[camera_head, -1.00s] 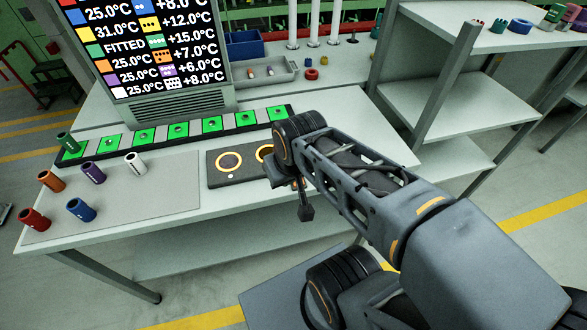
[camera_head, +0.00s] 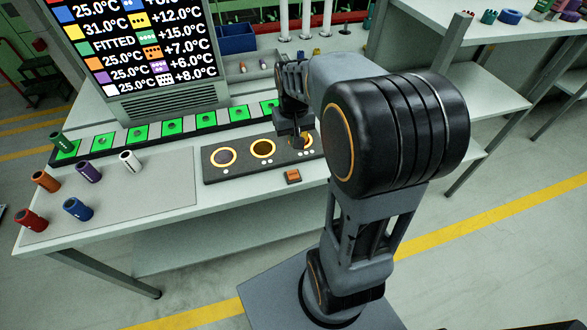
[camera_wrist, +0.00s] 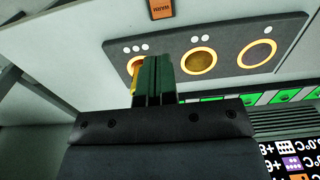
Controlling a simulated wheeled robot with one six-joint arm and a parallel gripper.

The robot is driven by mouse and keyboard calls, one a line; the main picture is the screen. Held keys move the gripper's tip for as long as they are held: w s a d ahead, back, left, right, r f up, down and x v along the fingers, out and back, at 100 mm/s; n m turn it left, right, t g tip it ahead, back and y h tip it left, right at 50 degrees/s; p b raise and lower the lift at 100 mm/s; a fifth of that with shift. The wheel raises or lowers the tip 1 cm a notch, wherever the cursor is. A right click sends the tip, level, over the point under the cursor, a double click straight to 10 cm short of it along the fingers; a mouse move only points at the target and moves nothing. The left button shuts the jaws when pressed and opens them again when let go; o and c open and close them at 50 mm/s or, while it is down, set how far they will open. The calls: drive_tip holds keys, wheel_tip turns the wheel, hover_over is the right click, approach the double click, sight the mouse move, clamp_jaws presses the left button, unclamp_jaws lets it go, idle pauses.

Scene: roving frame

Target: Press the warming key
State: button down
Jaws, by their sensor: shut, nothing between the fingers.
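A small orange key (camera_head: 292,176) sits on the bench in front of a dark panel (camera_head: 242,172). It also shows at the top of the wrist view (camera_wrist: 161,9), with lettering too small to read surely. The panel has three gold-ringed round wells, marked with one, two and three white dots. My gripper (camera_head: 298,143) is shut and empty, over the panel's right, three-dot well and behind the key. In the wrist view the closed fingers (camera_wrist: 154,75) partly cover that well's ring. Whether they touch the panel cannot be told.
Coloured cylinders, including a red one (camera_head: 31,220) and a white one (camera_head: 130,161), stand at the left on a grey mat (camera_head: 150,200). A strip of green pads (camera_head: 140,134) runs behind. A temperature screen (camera_head: 135,45) stands above it. Shelves (camera_head: 480,90) are at right.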

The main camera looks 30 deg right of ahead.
sight(294, 177)
drive_tip(key=shift+f, duration=0.1)
wheel_tip(294, 177, down, 14)
drive_tip(key=shift+r+p, duration=0.1)
drive_tip(key=shift+p, duration=0.25)
idle(0.4)
drive_tip(key=shift+s+f+b, duration=0.15)
drive_tip(key=shift+f+b, duration=0.8)
drive_tip(key=shift+s+a, duration=0.1)
drive_tip(key=shift+s, duration=0.15)
wheel_tip(294, 177, up, 15)
drive_tip(key=p, duration=0.3)
drive_tip(key=shift+w+r, duration=0.15)
drive_tip(key=shift+w, duration=0.2)
